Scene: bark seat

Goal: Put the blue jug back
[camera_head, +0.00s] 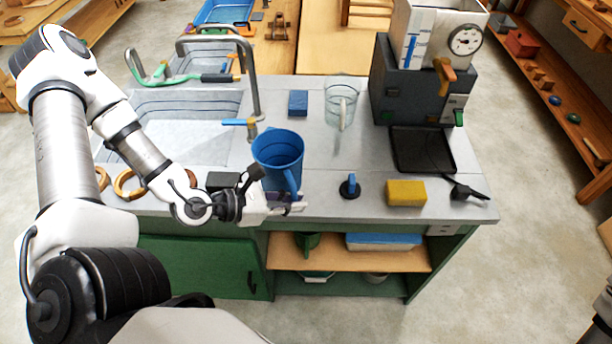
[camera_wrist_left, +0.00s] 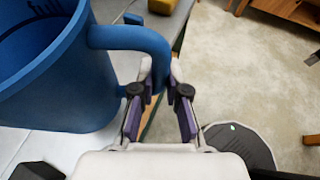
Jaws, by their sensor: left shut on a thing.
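The blue jug (camera_head: 275,158) is upright at the front of the grey counter, right of the sink, with its handle toward the front. My left gripper (camera_head: 292,201) is shut on that handle; the left wrist view shows the handle running in between the fingers (camera_wrist_left: 166,95). In that view the jug's wall and open rim (camera_wrist_left: 45,75) fill the left side. Its base is partly hidden, and I cannot tell whether it touches the counter. My right gripper is not in view.
A clear jug (camera_head: 341,100) and a blue block (camera_head: 298,102) stand behind. A blue-handled tool (camera_head: 350,187), a yellow sponge (camera_head: 405,193) and a black tray (camera_head: 422,150) are to the right. The tap (camera_head: 252,80) rises behind-left over the sink (camera_head: 190,105).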

